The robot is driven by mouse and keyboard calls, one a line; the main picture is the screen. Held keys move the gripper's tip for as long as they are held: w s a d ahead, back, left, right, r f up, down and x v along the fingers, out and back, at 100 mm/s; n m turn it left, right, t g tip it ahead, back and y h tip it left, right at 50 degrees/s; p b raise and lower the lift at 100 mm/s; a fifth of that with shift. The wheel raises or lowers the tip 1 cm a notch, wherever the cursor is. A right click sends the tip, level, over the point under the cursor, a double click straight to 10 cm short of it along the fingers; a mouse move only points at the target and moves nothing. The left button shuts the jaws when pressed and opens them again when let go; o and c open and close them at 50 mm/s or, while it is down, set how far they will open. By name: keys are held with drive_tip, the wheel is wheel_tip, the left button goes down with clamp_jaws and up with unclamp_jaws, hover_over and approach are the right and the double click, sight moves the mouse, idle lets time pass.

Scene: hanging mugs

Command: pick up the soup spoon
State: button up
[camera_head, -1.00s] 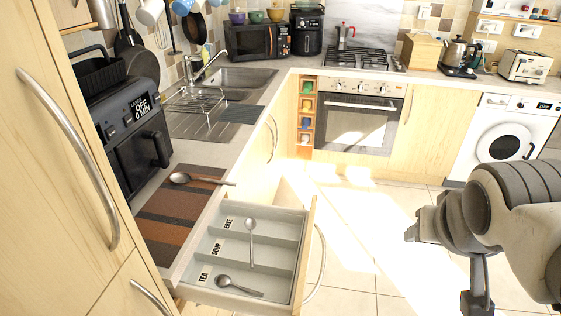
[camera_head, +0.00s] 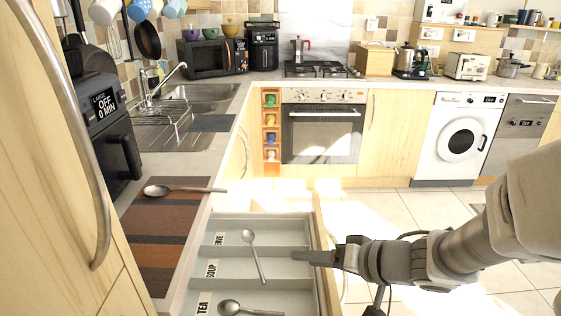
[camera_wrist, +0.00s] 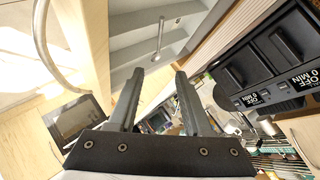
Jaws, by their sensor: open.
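A metal spoon (camera_head: 254,252) lies in the open drawer, its bowl in the SERVE compartment and its handle reaching across the divider into the SOUP compartment. Another spoon (camera_head: 247,309) lies in the TEA compartment. A longer spoon (camera_head: 175,190) rests on the striped mat on the counter. My gripper (camera_head: 303,257) is at the drawer's right side, right of the spoon across the divider and apart from it. In the wrist view my gripper (camera_wrist: 158,74) is open and empty, with one spoon (camera_wrist: 161,36) visible beyond its fingertips.
The drawer (camera_head: 322,240) has raised walls and dividers. The striped mat (camera_head: 160,225) lies on the counter left of it. A tall cabinet door with a handle (camera_head: 85,140) stands at the left. The floor (camera_head: 400,205) beyond the drawer is clear.

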drive_tip(key=p, duration=0.2)
approach(256, 253)
drive_tip(key=a+f, duration=0.2)
drive_tip(key=shift+w+a+f, duration=0.1)
drive_tip(key=shift+w+a, duration=0.1)
drive_tip(key=shift+a, duration=0.15)
drive_tip(key=w+a+f, duration=0.1)
drive_tip(key=w+a+b, duration=0.1)
drive_tip(key=w+a+f+b, duration=0.1)
drive_tip(key=w, duration=0.1)
drive_tip(key=shift+f, duration=0.3)
drive_tip(key=shift+w+a, duration=0.15)
drive_tip(key=shift+a, duration=0.1)
clamp_jaws()
